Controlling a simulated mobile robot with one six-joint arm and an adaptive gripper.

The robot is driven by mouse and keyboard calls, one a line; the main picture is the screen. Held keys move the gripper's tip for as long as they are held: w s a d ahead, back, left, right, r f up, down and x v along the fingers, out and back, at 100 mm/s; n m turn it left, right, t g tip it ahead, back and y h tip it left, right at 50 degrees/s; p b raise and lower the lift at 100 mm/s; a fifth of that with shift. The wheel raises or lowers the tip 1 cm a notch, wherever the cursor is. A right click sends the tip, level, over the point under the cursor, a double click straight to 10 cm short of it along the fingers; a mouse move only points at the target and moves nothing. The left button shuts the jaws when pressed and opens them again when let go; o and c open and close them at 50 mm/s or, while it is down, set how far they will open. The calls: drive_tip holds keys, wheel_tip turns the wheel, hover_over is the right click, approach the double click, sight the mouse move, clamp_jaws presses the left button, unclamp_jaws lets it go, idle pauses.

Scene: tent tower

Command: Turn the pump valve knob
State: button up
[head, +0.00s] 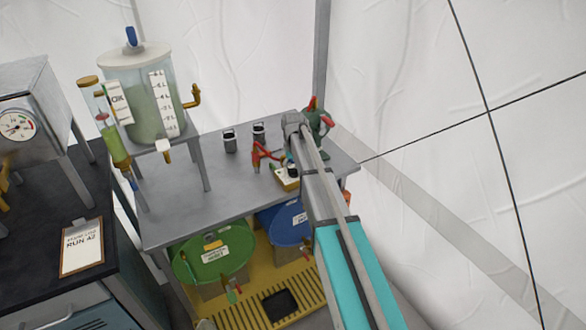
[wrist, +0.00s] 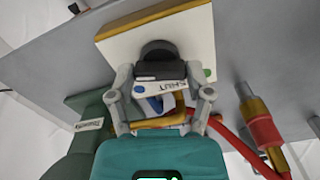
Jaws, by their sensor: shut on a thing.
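The pump valve knob (wrist: 157,50) is black and sits on a cream box with a brown edge (wrist: 195,45), seen from close up in the wrist view. A small plate in front of the knob reads SHUT, upside down, with a blue dot at one side. My gripper (wrist: 160,88) has its two grey fingers on either side of the knob and is shut on it. The fingers' exact contact is partly hidden. In the head view the cream box (head: 284,183) is small on the grey bench, with my gripper (head: 291,167) over it.
A red valve fitting (head: 264,155) stands left of the box, and a green pump body (head: 316,122) stands behind it. Two small metal cups (head: 230,141) and a large tank (head: 150,95) are on the grey bench (head: 205,175). Green and blue drums lie below.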

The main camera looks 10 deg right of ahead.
drive_tip(key=m, duration=0.4)
drive_tip(key=shift+s+m, duration=0.1)
drive_tip(key=shift+m, duration=0.2)
idle(0.4)
drive_tip(key=o, duration=1.1)
drive_tip(key=shift+o, duration=0.2)
drive_tip(key=s+r+n+p, duration=0.1)
drive_tip(key=s+r+p, duration=0.2)
drive_tip(key=s, duration=0.6)
drive_tip(key=s+r+n+p, duration=0.1)
drive_tip(key=s+r+p, duration=0.2)
drive_tip(key=s, duration=0.7)
drive_tip(key=s+r+n+p, duration=0.2)
drive_tip(key=s+r+p, duration=0.1)
drive_tip(key=s, duration=0.7)
drive_tip(key=shift+a+r+p, duration=0.15)
drive_tip(key=shift+r+p, duration=0.15)
drive_tip(key=shift+s, duration=0.1)
